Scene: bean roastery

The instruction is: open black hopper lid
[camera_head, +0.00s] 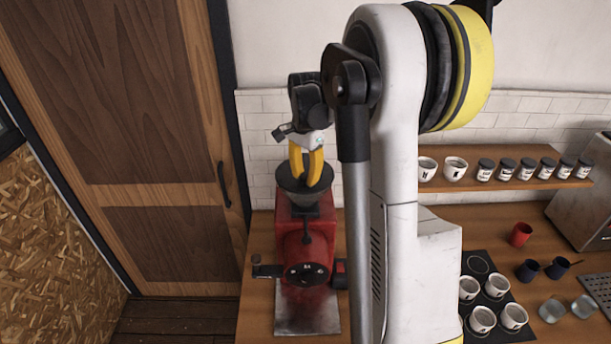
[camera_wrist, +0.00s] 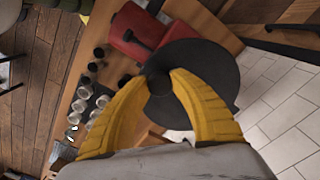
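The black hopper lid (camera_wrist: 208,72) is a dark round disc with a small round knob (camera_wrist: 160,86) in its middle. It lies on top of the dark hopper (camera_head: 304,198) of the red grinder (camera_head: 306,240). My gripper (camera_head: 311,184) points down onto the lid from above. Its yellow fingers, also in the wrist view (camera_wrist: 164,76), stand on both sides of the knob and look closed against it. In the head view the fingertips hide the knob. I see no clear gap between lid and hopper.
White mugs (camera_head: 482,319) stand on a dark mat at the right, with a red cup (camera_head: 521,234) and blue cups beyond. A wall shelf (camera_head: 520,184) holds jars and mugs. A wooden door (camera_head: 150,150) is at the left. My arm hides the counter's middle.

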